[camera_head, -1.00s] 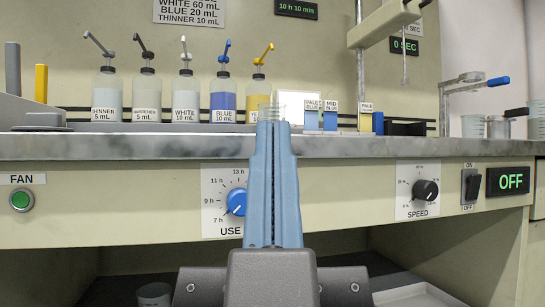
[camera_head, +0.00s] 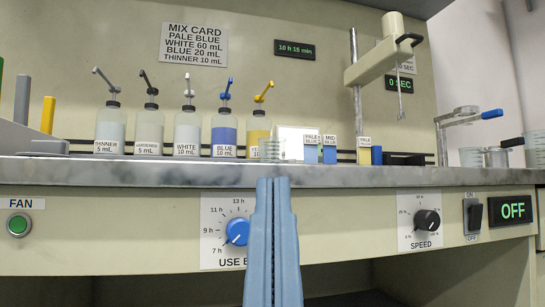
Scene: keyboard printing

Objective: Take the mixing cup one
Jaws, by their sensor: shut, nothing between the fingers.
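A small clear graduated cup (camera_head: 271,150) stands near the front of the bench top, in front of the yellow bottle. More clear cups stand at the right end, among them one at the left of that group (camera_head: 472,157) and one at the picture edge (camera_head: 538,148). I cannot read which cup is number one. My gripper (camera_head: 272,181) is shut and empty, its blue fingers pointing up in front of the bench edge, just below the small clear cup in the picture.
Pump bottles, including the blue one (camera_head: 224,130), stand along the back. A stirrer stand (camera_head: 385,58) rises at the right. The bench edge (camera_head: 380,177) and the panel with the dials lie behind my fingers. The bench front is mostly clear.

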